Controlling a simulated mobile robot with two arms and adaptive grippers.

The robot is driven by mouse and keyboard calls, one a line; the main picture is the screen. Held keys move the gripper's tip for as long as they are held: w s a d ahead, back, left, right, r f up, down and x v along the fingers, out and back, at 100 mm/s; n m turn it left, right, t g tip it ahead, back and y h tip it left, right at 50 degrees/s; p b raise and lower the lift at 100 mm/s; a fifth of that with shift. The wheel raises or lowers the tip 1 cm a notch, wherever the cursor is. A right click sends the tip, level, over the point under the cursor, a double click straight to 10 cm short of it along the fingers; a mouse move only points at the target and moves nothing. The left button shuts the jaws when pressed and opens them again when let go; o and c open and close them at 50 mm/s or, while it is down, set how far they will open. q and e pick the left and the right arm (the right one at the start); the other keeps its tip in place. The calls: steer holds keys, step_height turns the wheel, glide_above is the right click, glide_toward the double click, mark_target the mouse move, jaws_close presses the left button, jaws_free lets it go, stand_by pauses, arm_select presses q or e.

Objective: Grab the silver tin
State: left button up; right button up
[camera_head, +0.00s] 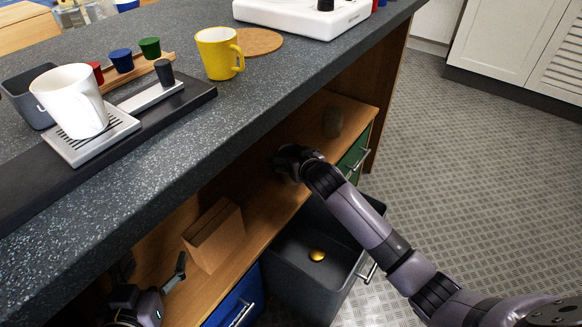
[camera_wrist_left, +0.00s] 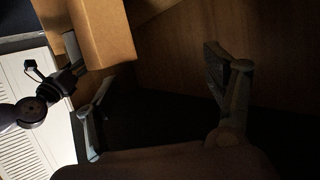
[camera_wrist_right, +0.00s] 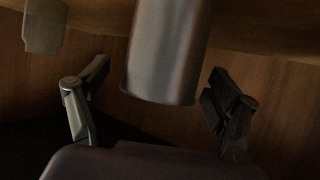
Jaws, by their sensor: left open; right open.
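The silver tin (camera_wrist_right: 166,50) is a smooth grey metal cylinder in the right wrist view. It stands between and beyond the fingers of my right gripper (camera_wrist_right: 157,80), which is open, with a gap visible at each side. In the head view my right gripper (camera_head: 284,163) reaches under the counter edge over the wooden shelf (camera_head: 262,210); I cannot make out the tin there. My left gripper (camera_head: 152,285) is open at the lower left, near a cardboard box (camera_head: 213,235). The left wrist view shows the box (camera_wrist_left: 102,33) above its empty fingers (camera_wrist_left: 160,85).
The dark counter (camera_head: 300,60) overhangs the shelf and carries a yellow mug (camera_head: 213,53) and a white cup (camera_head: 68,100). An open grey drawer (camera_head: 290,280) holds a small gold item (camera_head: 317,255).

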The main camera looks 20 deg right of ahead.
steer(key=shift+w+f, duration=0.1)
steer(key=shift+w, duration=0.2)
steer(key=c, duration=1.3)
